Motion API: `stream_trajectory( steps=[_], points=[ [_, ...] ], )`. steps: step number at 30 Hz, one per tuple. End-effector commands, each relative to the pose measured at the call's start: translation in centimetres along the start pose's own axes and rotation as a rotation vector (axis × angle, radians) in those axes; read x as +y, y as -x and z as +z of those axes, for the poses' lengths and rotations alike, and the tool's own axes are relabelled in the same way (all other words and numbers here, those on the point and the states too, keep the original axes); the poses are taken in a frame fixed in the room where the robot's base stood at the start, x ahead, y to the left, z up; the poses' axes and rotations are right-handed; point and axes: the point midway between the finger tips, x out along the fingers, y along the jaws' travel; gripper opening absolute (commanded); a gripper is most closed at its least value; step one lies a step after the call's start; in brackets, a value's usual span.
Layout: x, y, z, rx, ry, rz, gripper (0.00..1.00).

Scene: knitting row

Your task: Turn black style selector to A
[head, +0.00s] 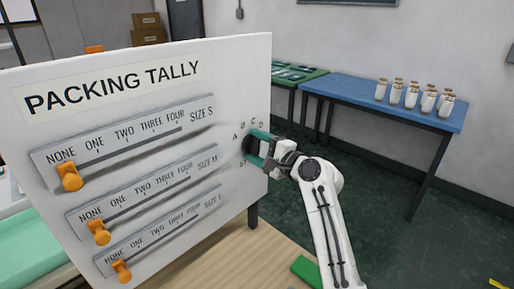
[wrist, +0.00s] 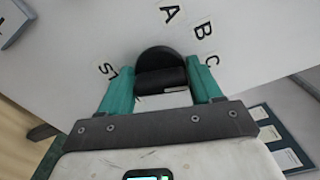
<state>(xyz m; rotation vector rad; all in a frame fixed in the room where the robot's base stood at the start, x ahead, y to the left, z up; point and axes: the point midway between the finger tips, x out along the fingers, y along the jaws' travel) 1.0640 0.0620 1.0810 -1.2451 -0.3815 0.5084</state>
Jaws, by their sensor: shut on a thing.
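The black style selector (head: 247,145) is a round knob at the right end of the white PACKING TALLY board. It also shows in the wrist view (wrist: 160,62), with a raised bar across it. My gripper (head: 257,149) has its teal fingers on both sides of this bar and is shut on it. The letter A (wrist: 171,13) lies above the knob in the wrist view, B (wrist: 204,32) and C (wrist: 211,60) to its right. Part of "ST" (wrist: 106,68) shows at its left. I cannot see a pointer mark, so the setting is unclear.
The board (head: 235,60) carries several sliders with orange knobs (head: 69,178) on its left. A blue table (head: 350,92) with several white bottles stands at the back right, beside a green-topped table (head: 298,73). A green block (head: 306,270) lies below my arm.

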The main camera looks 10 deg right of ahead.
Motion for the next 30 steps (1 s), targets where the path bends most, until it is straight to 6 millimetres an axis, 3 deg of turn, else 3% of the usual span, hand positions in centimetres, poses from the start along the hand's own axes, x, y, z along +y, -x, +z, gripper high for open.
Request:
stream_trajectory(
  steps=[8, 30],
  points=[
    [0.57, 0.01, -0.12, 0.0, 0.156, 0.003, 0.34],
    [0.93, 0.01, -0.3, -0.002, 0.848, 0.004, 0.34]
  ],
)
